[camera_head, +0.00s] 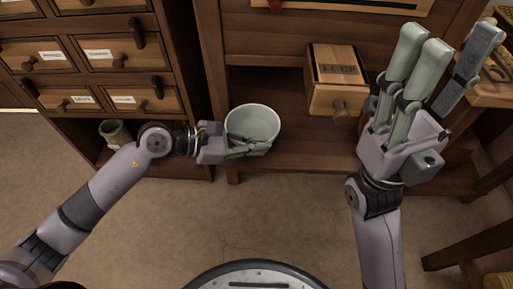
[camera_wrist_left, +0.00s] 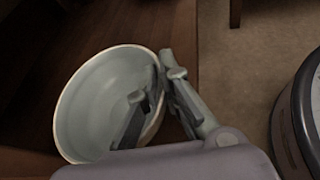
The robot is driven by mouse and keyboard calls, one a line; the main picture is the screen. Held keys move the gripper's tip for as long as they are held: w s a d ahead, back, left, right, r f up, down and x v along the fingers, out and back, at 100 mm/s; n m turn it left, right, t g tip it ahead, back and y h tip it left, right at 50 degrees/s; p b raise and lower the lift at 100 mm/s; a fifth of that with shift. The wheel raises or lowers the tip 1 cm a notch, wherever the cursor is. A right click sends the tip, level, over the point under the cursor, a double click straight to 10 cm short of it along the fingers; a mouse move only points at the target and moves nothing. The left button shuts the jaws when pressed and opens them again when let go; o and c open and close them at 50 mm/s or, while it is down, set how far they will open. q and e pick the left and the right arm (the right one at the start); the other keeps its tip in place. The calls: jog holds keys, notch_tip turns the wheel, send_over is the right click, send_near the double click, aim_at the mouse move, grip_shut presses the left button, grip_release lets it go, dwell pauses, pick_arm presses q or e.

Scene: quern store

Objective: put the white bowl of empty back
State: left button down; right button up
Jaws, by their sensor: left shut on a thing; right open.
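The white bowl (camera_head: 252,120) is a pale, empty bowl at the front of the low wooden shelf, just right of the drawer cabinet. My left gripper (camera_head: 262,148) is shut on its near rim, with fingers both inside and outside the wall. In the left wrist view the bowl (camera_wrist_left: 88,105) opens toward the camera and the left gripper (camera_wrist_left: 160,90) grips its right side. I cannot tell whether the bowl touches the shelf. My right gripper (camera_head: 440,65) is open and empty, raised at the right with its fingers pointing up.
The shelf between bowl and box is clear.

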pick_arm(q)
jog(key=shift+f, duration=0.15)
jog(key=shift+f, duration=0.15)
jog(key=c, duration=1.8)
grip_release()
